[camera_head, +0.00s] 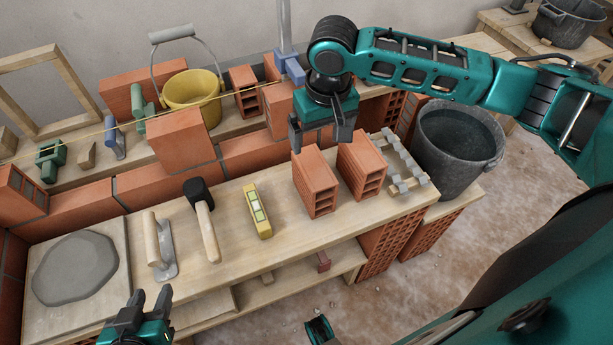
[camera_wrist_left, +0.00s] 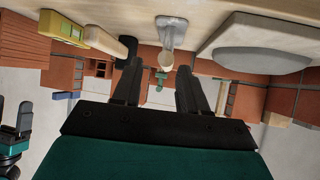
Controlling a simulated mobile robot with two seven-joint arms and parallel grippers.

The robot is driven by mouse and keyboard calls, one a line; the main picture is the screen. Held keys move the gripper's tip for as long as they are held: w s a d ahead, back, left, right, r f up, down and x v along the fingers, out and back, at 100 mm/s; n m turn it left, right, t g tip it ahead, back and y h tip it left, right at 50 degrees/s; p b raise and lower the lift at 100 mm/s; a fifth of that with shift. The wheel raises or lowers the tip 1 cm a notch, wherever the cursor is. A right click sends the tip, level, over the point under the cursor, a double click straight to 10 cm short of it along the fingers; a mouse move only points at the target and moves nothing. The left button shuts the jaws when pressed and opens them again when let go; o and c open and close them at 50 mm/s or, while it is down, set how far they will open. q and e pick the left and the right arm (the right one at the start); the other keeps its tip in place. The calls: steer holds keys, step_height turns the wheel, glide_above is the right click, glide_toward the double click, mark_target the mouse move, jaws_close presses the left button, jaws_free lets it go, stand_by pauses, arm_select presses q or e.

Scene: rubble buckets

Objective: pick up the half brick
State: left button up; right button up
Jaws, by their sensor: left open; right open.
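Several orange bricks are in the head view, and I cannot tell for certain which is the half brick. A short, solid, block-like brick (camera_head: 183,142) sits on the low brick wall, left of centre. Another short brick (camera_head: 280,108) stands further right, partly behind my right gripper. My right gripper (camera_head: 320,140) is open and empty, pointing down just behind two upright hollow bricks (camera_head: 316,184). My left gripper (camera_head: 150,302) is open and empty at the near left edge of the bench. Its fingers also show in the left wrist view (camera_wrist_left: 160,85).
The wooden bench (camera_head: 232,245) holds a mortar board (camera_head: 112,245), a trowel (camera_head: 158,245), a hammer (camera_head: 203,218) and a yellow level (camera_head: 258,210). A yellow bucket (camera_head: 192,95) stands behind the wall. A dark bucket (camera_head: 450,165) stands at right. The bench's front strip is clear.

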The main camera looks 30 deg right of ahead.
steer(key=b, duration=0.1)
glide_above(314, 166)
steer(key=f, duration=0.6)
steer(key=shift+s+d, duration=0.3)
steer(key=shift+s, duration=0.05)
steer(key=f, duration=0.2)
steer(key=f+b, duration=0.2)
steer(key=f, duration=0.1)
steer(key=shift+w+a+f, duration=0.25)
steer(key=shift+w+f, duration=0.05)
jaws_close()
steer(key=shift+r, duration=0.1)
